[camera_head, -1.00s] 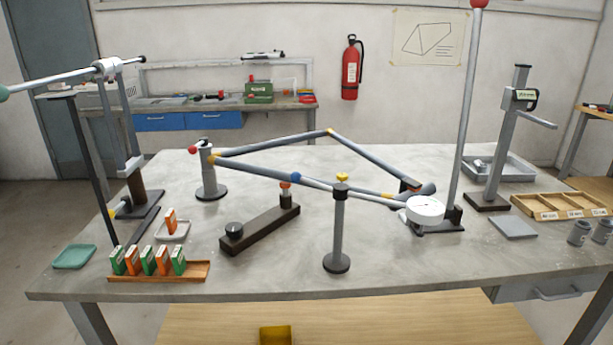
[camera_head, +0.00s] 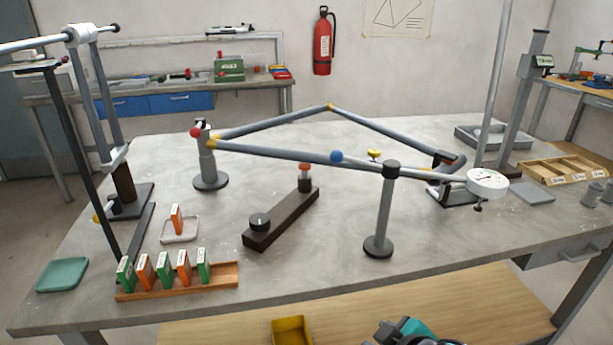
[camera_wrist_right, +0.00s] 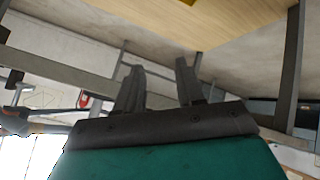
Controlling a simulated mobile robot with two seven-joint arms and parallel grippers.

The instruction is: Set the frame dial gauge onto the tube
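The dial gauge (camera_head: 487,182) has a white round face and a small stem below it. It is at the right end of the lower tube (camera_head: 290,154), near the front right of the frame; I cannot tell whether it touches the tube. My right gripper (camera_head: 398,333) is at the bottom edge, in front of the table and well apart from the gauge. In the right wrist view its fingers (camera_wrist_right: 157,75) are apart with nothing between them. My left gripper is not in view.
A wooden rack (camera_head: 180,282) of green and orange blocks and a green tray (camera_head: 62,275) lie front left. A dark bar with a knob (camera_head: 282,218) lies mid-table. Tall stands rise at left and right. A sectioned wooden tray (camera_head: 562,162) is at right. The front middle edge is clear.

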